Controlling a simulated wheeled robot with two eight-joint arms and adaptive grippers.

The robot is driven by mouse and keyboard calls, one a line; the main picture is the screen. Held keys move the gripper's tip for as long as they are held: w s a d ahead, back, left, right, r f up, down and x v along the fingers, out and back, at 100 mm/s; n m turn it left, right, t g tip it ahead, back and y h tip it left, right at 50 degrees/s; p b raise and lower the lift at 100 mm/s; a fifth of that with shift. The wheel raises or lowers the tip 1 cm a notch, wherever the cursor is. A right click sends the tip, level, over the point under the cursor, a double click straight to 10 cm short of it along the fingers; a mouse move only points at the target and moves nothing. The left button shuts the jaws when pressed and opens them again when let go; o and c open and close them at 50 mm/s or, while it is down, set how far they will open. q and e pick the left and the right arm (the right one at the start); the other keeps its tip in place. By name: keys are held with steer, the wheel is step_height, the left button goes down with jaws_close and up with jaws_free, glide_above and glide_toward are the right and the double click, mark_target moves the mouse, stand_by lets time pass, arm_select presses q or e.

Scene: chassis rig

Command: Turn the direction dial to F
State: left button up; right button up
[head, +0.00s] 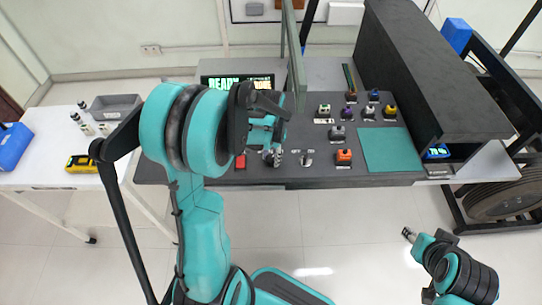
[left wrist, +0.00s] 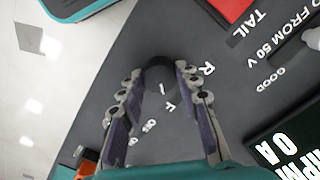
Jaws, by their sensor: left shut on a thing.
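The direction dial (left wrist: 160,70) is a dark round knob on the grey console, seen in the left wrist view. A short white mark shows on its lower part, on the side toward the printed letter F (left wrist: 170,107); I cannot tell if it lines up exactly. The letter R (left wrist: 208,69) is printed to the right. My left gripper (left wrist: 160,76) is shut on the dial, one finger on each side. In the head view my left gripper (head: 277,156) is at the console's front left and hides the dial. My right gripper (head: 409,234) is low at right, away from the console; its jaws are unclear.
A lever switch (head: 306,159) and an orange-based knob (head: 343,156) are right of the left gripper. A red block (head: 240,161) is just left of it. A green mat (head: 390,150) lies at the console's right. A white side table (head: 40,150) stands left.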

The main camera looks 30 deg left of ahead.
mark_target(271, 158)
arm_select(q)
steer(key=shift+m, duration=0.5)
steer(key=o, duration=1.2)
steer(key=shift+c, duration=0.2)
step_height(271, 158, up, 12)
